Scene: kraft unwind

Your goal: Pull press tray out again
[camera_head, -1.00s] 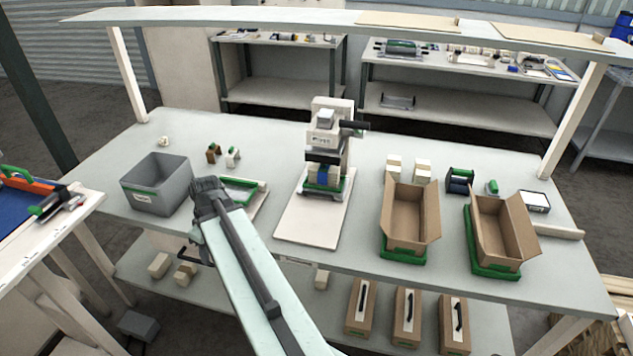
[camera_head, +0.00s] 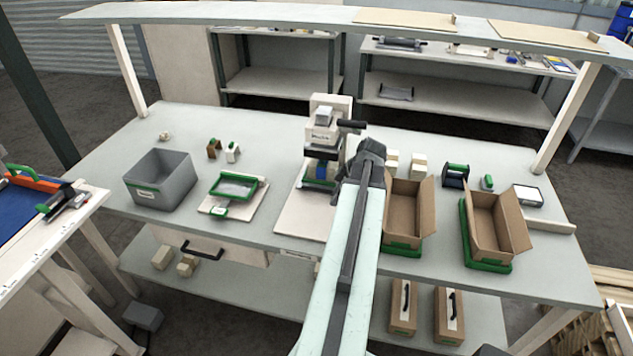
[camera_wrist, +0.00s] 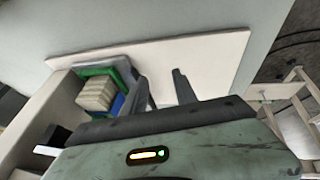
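The white press (camera_head: 326,125) stands on its white base board (camera_head: 297,215) at the middle of the bench, its black lever (camera_head: 352,124) sticking out to the right. The press tray (camera_head: 314,184), green and grey with blue in it, sits under the press head. In the wrist view the tray (camera_wrist: 122,68) shows its green and grey frame, with a pale ribbed block (camera_wrist: 96,94) and a blue part beside it. My gripper (camera_wrist: 160,76) is open and empty, with its fingers apart over the base board, just beside the tray. In the head view my arm hides the fingers.
Two open cardboard boxes (camera_head: 401,215) (camera_head: 490,225) stand right of my arm on green trays. A green-framed fixture (camera_head: 234,187) and a grey bin (camera_head: 160,180) stand to the left. An overhead shelf (camera_head: 330,22) spans the bench.

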